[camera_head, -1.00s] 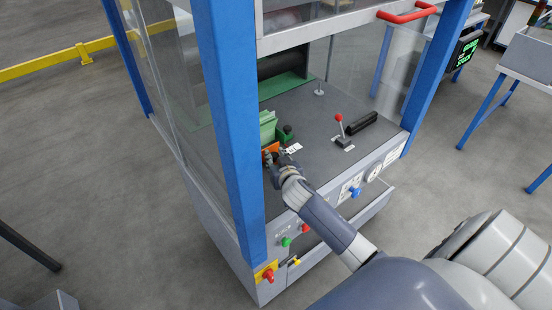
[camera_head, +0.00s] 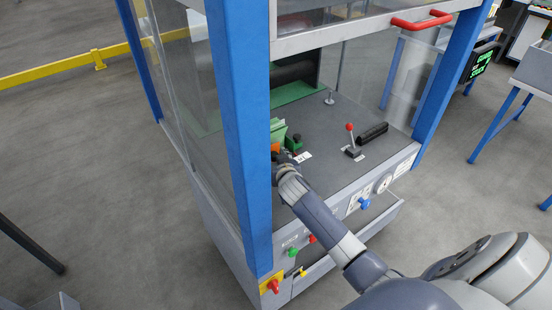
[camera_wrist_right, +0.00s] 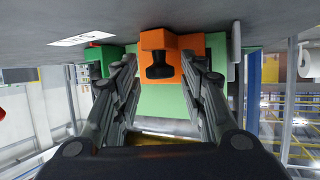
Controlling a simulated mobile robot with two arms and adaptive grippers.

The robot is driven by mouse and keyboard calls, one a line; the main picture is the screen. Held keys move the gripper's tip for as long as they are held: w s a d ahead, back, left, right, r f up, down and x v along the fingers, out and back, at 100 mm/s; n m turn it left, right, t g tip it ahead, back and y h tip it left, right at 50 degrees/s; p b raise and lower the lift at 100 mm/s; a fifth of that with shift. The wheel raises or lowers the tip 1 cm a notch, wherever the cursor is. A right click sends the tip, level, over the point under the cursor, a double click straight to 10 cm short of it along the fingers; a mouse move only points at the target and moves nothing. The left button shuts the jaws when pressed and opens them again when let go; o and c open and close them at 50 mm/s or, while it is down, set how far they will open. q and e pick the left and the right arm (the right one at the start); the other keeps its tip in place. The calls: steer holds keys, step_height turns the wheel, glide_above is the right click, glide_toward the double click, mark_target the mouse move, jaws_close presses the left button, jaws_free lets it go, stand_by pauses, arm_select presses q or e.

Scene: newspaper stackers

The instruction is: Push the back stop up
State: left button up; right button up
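I cannot tell for sure which part is the back stop. An orange block (camera_wrist_right: 159,47) with a black knob (camera_wrist_right: 159,66) stands in front of a light green plate (camera_wrist_right: 152,97) in the right wrist view, which appears upside down. My right gripper (camera_wrist_right: 158,72) is open, its fingers on either side of the knob and apart from it. In the head view the green plate (camera_head: 278,131) shows beside the blue post, and my right gripper (camera_head: 279,160) reaches in at it; the orange block is mostly hidden there. My left gripper is in neither view.
A blue post (camera_head: 238,130) stands close to the left of my right gripper. A red-knobbed lever (camera_head: 350,138) and a black bar (camera_head: 373,132) are on the grey deck (camera_head: 325,150). A dark green block (camera_head: 293,142) is close by. A red handle (camera_head: 422,20) is above.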

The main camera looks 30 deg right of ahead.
steer(key=v, duration=1.2)
stand_by(0.3)
